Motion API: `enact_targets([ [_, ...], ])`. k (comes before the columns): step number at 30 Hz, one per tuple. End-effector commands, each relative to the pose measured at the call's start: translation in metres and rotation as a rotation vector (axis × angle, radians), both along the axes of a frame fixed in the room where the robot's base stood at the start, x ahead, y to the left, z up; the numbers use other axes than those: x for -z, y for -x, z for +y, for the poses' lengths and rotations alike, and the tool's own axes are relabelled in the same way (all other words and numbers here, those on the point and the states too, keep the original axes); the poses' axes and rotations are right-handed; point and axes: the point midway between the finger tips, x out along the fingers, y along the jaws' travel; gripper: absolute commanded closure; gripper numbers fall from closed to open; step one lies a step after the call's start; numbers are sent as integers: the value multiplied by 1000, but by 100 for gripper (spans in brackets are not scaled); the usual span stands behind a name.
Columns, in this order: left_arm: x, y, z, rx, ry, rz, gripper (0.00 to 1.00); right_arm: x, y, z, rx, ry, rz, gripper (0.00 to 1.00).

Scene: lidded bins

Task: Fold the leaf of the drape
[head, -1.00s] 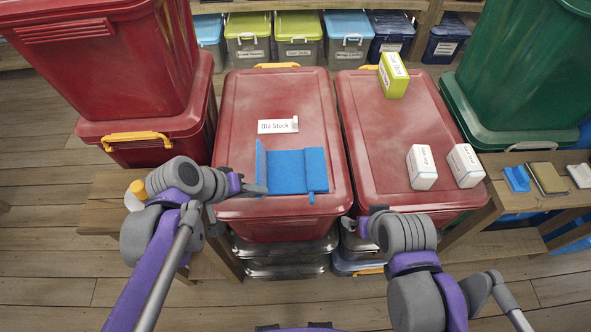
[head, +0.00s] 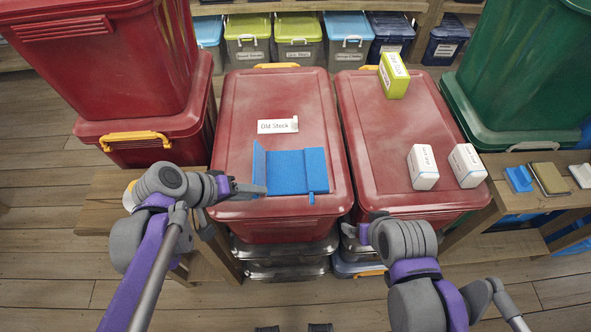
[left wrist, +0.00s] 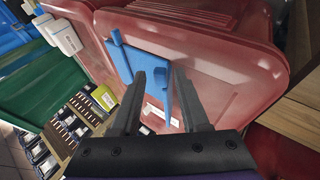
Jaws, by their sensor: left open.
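The blue drape (head: 289,172) lies on the lid of the middle red bin (head: 240,110). Its main part is flat, with a narrow raised strip at the right and a small tab at the front. At its left edge a leaf (head: 259,165) stands up, leaning left. My left gripper (head: 258,189) is open at the front left corner, by the leaf's near end. In the left wrist view its two fingers (left wrist: 169,72) point toward the drape (left wrist: 131,66), with the leaf seen nearly edge-on; contact is unclear. My right gripper (head: 362,229) is low at the bins' front, its jaws unclear.
A label plate (head: 278,126) lies behind the drape. The right red bin (head: 385,110) carries two white boxes (head: 422,167) (head: 467,165) and a yellow-green box (head: 393,75). Stacked red bins (head: 120,60) stand left, a green bin (head: 525,70) right.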

Motion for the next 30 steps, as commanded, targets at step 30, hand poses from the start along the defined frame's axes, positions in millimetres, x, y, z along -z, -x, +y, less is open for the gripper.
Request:
enact_targets([
  [30,-36,46,11,0,0,-2,55,-38,-22,0,0,0,-43,0],
])
